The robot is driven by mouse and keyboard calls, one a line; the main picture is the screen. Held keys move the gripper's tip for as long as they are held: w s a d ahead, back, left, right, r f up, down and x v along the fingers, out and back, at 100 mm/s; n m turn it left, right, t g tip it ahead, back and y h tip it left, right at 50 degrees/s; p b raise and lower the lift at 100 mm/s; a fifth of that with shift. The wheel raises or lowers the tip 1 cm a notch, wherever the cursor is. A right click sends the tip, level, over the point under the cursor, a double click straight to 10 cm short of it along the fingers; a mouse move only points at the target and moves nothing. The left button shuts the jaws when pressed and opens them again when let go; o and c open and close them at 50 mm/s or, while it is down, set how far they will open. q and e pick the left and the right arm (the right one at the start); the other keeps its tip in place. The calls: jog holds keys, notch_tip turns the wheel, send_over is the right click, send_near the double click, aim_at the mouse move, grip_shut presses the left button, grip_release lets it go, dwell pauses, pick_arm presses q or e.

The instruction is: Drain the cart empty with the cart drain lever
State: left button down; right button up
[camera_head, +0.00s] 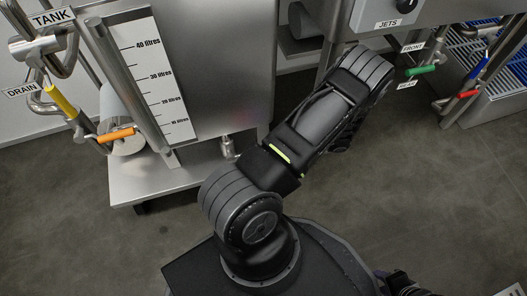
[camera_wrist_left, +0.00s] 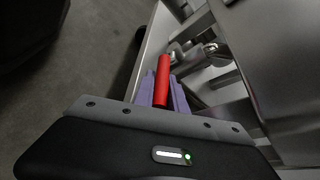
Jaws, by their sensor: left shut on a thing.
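In the left wrist view, a red lever (camera_wrist_left: 162,82) stands between the purple fingers of my left gripper (camera_wrist_left: 163,92), which is shut on it. A metal valve fitting (camera_wrist_left: 212,52) is close beside the lever. In the head view, the steel cart tank (camera_head: 225,75) has a litre scale (camera_head: 155,80) on its front and a small outlet fitting (camera_head: 227,147) low on its right side. My arm covers the area right of this fitting, and my left gripper is hidden there. My right gripper (camera_head: 408,286) shows only partly at the bottom edge; its fingers are unclear.
At the left are pipes with a TANK label (camera_head: 52,18), a DRAIN label (camera_head: 22,90), a yellow lever (camera_head: 60,101) and an orange lever (camera_head: 116,134). At the right are green (camera_head: 421,70), red (camera_head: 467,94) and blue (camera_head: 482,68) levers. Floor in front is clear.

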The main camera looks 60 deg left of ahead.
pick_arm(q)
jog(key=shift+f, duration=0.1)
jog(key=c, duration=1.4)
grip_release()
jog(key=shift+o, duration=0.2)
notch_tip(320, 180, up, 9)
jog(key=p, duration=0.4)
jog(key=shift+r, duration=0.2)
jog(key=shift+a+r+p, duration=0.1)
jog(key=shift+r+p, duration=0.25)
jog(key=shift+r, duration=0.05)
